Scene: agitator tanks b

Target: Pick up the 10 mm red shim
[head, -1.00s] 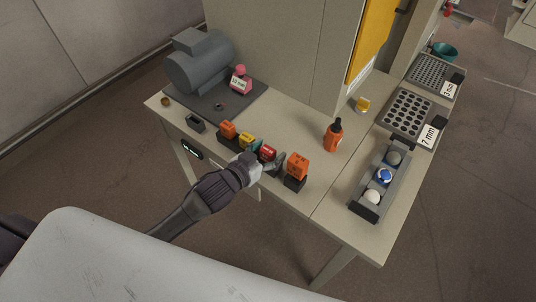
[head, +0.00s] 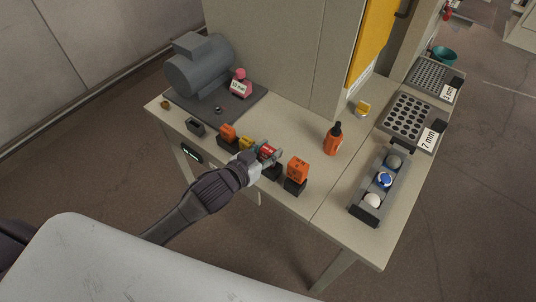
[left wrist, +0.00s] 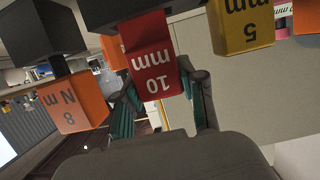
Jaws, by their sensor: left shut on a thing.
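The red shim (head: 268,151) marked "10 mm" is at my left gripper (head: 264,155) near the front edge of the bench. In the left wrist view the red shim (left wrist: 153,60) hangs between the two fingers of the left gripper (left wrist: 162,102), with its label upside down. The gripper is shut on it. A dark holder block (head: 274,172) shows just below it in the head view; I cannot tell whether the shim still touches it. My right gripper is not in view.
A yellow shim marked 5 (left wrist: 242,25) and an orange one marked 8 (left wrist: 72,103) flank the red one closely. An orange block (head: 298,170) stands to the right on a dark holder. An orange bottle (head: 333,138) and a tray of balls (head: 366,206) are further right.

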